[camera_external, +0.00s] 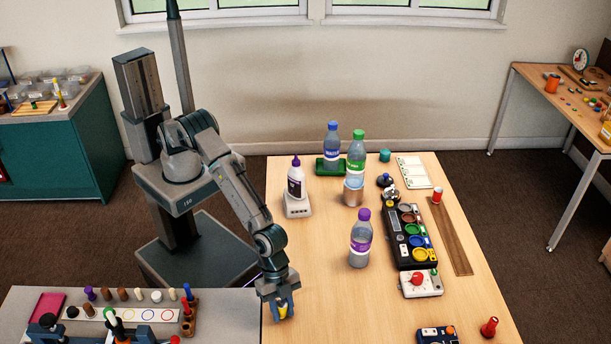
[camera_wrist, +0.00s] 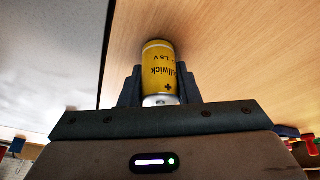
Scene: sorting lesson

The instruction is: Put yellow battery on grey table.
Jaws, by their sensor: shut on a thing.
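The yellow battery (camera_wrist: 158,68) is a short cylinder with dark lettering and a silver end. My gripper (camera_wrist: 160,88) is shut on it, one finger on each side, in the wrist view. In the external view my gripper (camera_external: 281,308) points down near the left edge of the wooden table, and the battery (camera_external: 282,311) shows as a small yellow patch between the fingers. The grey table (camera_external: 232,306) is at the lower left, alongside the wooden table; it is also on the left of the wrist view (camera_wrist: 60,50). I cannot tell whether the battery touches the wood.
The wooden table (camera_external: 320,290) holds bottles, including a purple-capped bottle (camera_external: 360,240), and a black sorting tray (camera_external: 409,236). On the grey table, a ring board (camera_external: 130,314) and several pegs stand left; its right part is clear.

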